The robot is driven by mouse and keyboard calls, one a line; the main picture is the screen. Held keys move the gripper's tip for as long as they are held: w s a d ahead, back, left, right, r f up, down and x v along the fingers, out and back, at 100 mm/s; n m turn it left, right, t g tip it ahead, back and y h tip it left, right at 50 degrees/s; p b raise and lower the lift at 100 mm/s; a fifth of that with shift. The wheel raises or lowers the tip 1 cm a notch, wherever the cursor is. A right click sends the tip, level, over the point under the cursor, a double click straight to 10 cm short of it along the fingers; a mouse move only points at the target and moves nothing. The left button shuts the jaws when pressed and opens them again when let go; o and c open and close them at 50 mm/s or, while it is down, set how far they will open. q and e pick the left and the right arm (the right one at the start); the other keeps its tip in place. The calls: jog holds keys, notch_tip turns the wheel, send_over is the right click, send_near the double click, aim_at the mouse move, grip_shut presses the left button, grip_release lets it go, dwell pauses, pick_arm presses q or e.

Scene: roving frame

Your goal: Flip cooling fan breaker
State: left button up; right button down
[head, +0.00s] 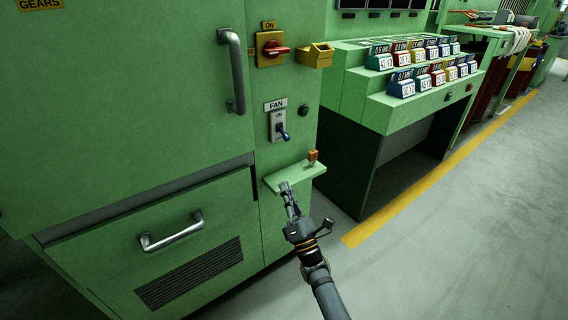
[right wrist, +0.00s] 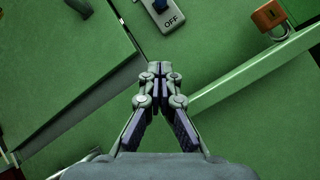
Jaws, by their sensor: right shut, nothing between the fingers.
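The fan breaker is a grey switch plate (head: 278,126) with a blue-tipped lever (head: 284,134), under a FAN label (head: 275,105) on the green cabinet. The lever tilts out and downward in the head view. In the right wrist view the plate's OFF end (right wrist: 169,17) shows at the top; the rest is cut off. My right gripper (head: 285,187) is shut and empty, below the breaker beside the small green shelf. In the right wrist view its closed fingertips (right wrist: 158,68) point toward the plate, apart from it. My left gripper is not in view.
A green shelf (head: 290,178) juts out below the breaker with an orange padlock (head: 313,156) on it. Above are a red rotary switch (head: 272,49) and a yellow box (head: 315,55). A metal door handle (head: 234,72) stands to the left. Open floor lies right.

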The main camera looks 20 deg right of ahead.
aim_at(284, 134)
jog(key=x, duration=0.6)
jog(key=shift+w+r+b, duration=0.2)
jog(key=shift+w+b, duration=0.05)
jog(key=shift+b, duration=0.15)
jog(key=x, duration=0.2)
jog(key=shift+w+a+r, duration=0.1)
jog(key=shift+w+r, duration=0.1)
jog(key=shift+w, duration=0.15)
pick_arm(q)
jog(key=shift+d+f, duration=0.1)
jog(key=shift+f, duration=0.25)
pick_arm(e)
jog(key=d+r, duration=0.2)
jog(key=r, duration=0.1)
jog(key=shift+s+d, duration=0.2)
jog(key=shift+d, duration=0.15)
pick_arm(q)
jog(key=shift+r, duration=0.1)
